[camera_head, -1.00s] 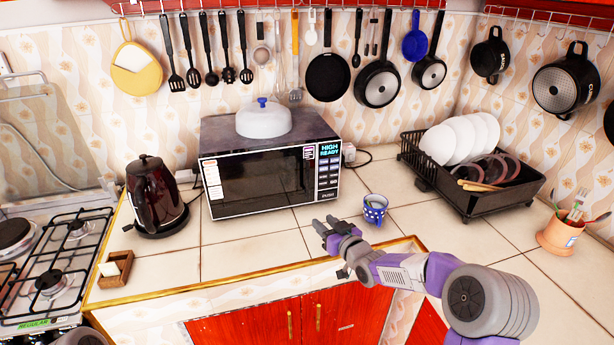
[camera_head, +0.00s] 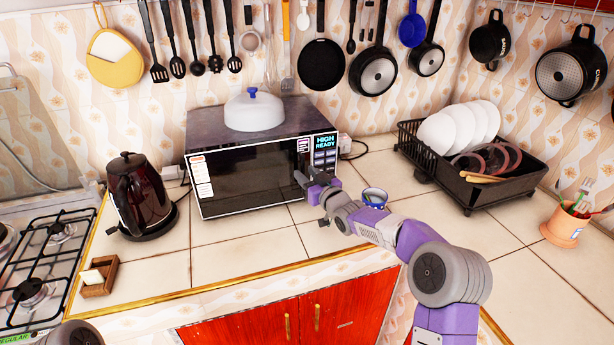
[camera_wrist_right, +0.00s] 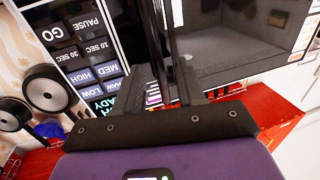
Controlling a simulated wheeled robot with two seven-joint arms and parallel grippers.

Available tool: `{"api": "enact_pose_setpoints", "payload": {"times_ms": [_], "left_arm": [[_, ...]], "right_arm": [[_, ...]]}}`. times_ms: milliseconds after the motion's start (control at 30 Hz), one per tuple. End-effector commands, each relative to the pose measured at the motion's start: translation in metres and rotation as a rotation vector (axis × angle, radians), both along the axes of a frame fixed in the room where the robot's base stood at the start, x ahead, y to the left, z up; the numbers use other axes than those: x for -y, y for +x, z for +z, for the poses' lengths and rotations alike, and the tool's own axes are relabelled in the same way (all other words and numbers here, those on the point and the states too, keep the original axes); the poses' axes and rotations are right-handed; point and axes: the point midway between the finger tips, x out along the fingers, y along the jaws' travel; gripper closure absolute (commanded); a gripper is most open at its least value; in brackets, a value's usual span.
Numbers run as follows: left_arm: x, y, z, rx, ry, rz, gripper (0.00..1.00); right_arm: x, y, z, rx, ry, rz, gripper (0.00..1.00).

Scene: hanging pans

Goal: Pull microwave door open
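The microwave (camera_head: 245,140) stands on the counter against the back wall, its dark window door (camera_head: 250,175) flush with the front and looking shut. The control panel (camera_head: 325,152) is right of the door; in the right wrist view the panel (camera_wrist_right: 85,60) appears upside down. My right gripper (camera_head: 306,176) is open in front of the door's right side, near the panel. In the right wrist view its fingers (camera_wrist_right: 163,85) are apart, with a dark upright strip (camera_wrist_right: 161,30) near them. Whether they touch it, I cannot tell. My left gripper is out of view.
A white lid (camera_head: 254,112) sits on top of the microwave. A dark kettle (camera_head: 140,195) stands to its left. A blue-and-white cup (camera_head: 374,197) is close behind my right forearm. A dish rack (camera_head: 470,190) is further right. The counter front of the microwave is clear.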

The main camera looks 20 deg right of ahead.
Motion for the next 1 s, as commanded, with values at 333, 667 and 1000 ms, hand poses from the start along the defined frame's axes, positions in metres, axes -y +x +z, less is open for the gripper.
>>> {"api": "enact_pose_setpoints", "payload": {"times_ms": [333,667,1000], "left_arm": [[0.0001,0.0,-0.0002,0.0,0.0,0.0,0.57],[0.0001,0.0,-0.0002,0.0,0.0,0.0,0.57],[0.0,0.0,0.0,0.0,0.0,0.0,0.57]], "right_arm": [[-0.0009,0.003,-0.0001,0.0,0.0,0.0,0.63],[-0.0007,0.0028,-0.0002,-0.001,0.0,0.0,1.0],[-0.0049,0.004,-0.0003,-0.001,0.0,0.006,1.0]]}}
